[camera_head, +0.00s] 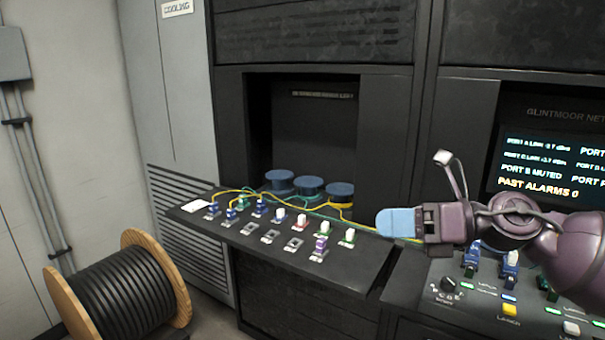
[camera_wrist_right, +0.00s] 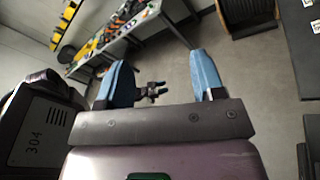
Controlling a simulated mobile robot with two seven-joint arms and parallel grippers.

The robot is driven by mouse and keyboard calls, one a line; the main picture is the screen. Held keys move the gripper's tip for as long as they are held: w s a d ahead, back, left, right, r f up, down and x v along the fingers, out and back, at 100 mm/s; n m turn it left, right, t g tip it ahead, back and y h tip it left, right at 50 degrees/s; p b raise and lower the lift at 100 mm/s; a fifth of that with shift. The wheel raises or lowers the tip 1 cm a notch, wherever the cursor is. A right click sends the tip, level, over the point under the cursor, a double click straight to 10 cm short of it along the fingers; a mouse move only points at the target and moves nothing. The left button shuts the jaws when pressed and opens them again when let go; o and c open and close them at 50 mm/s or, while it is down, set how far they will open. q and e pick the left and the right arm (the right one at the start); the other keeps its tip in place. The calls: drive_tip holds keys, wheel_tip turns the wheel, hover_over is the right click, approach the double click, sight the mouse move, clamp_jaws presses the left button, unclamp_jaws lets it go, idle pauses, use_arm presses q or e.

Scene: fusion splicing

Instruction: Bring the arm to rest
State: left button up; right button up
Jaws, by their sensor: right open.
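My right gripper (camera_head: 400,222) reaches in from the right in the head view, its blue finger pointing left above the right end of the dark shelf (camera_head: 345,270). My left gripper does not show in the head view. A small dark shape (camera_wrist_right: 152,90) appears beyond the fingers in the wrist view; I cannot tell what it is.
The shelf carries several connectors (camera_head: 301,221) with yellow and green fibres and blue spools (camera_head: 311,186). A control panel (camera_head: 450,287) lies below my right arm, with a screen (camera_head: 545,165) behind. A cable drum (camera_head: 118,290) stands at lower left. A cluttered workbench (camera_wrist_right: 122,35) shows farther off.

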drive_tip(key=w+d+f+m+t+h, duration=0.1)
drive_tip(key=d+f+m+t+h, duration=0.25)
drive_tip(key=f+m, duration=0.55)
drive_tip(key=d+f+m+t+h, duration=0.25)
drive_tip(key=f+m+t, duration=0.2)
drive_tip(key=m, duration=0.85)
drive_tip(key=w+d+f+m+t+h, duration=0.15)
drive_tip(key=f+m+t+h, duration=0.35)
drive_tip(key=m, duration=0.6)
drive_tip(key=s+d+f+m+g+h, duration=0.2)
drive_tip(key=s+f+m, duration=0.3)
drive_tip(key=s+f, duration=0.8)
drive_tip(key=s+d+f+m+g+h, duration=0.3)
drive_tip(key=s+f+m, duration=0.3)
drive_tip(key=s+f, duration=0.7)
drive_tip(key=shift+s+d+g, duration=0.3)
drive_tip(key=shift+d+g, duration=0.1)
drive_tip(key=shift+d, duration=0.35)
